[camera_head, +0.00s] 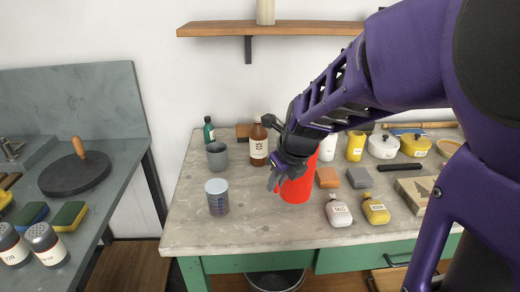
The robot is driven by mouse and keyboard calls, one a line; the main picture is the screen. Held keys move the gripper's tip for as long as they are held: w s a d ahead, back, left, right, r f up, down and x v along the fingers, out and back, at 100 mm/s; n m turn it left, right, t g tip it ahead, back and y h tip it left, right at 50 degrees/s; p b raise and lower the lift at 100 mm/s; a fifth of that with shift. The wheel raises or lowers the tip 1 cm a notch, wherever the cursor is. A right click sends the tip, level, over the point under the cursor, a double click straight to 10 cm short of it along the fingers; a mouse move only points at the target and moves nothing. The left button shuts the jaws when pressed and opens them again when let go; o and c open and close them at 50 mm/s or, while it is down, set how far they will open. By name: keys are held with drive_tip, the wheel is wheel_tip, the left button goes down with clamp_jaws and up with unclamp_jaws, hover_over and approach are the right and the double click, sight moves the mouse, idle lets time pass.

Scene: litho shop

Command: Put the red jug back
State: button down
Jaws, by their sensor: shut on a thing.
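The red jug (298,187) is at the middle of the worktable, partly hidden behind my gripper and arm. My gripper (278,181) is shut on the jug at its upper left side. The jug looks upright. I cannot tell whether its base touches the tabletop or hangs just above it.
The stone-topped table (240,232) holds a grey-lidded clear cup (217,198), a grey mug (217,156) and a brown bottle (259,146) to the left. Small white (338,211) and yellow (375,210) bottles stand to the right. The table's front left is clear.

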sight(277, 193)
drive_tip(key=shift+f+b, duration=0.6)
drive_tip(key=shift+f, duration=1.45)
drive_tip(key=c, duration=0.9)
unclamp_jaws()
drive_tip(key=shift+o, duration=0.2)
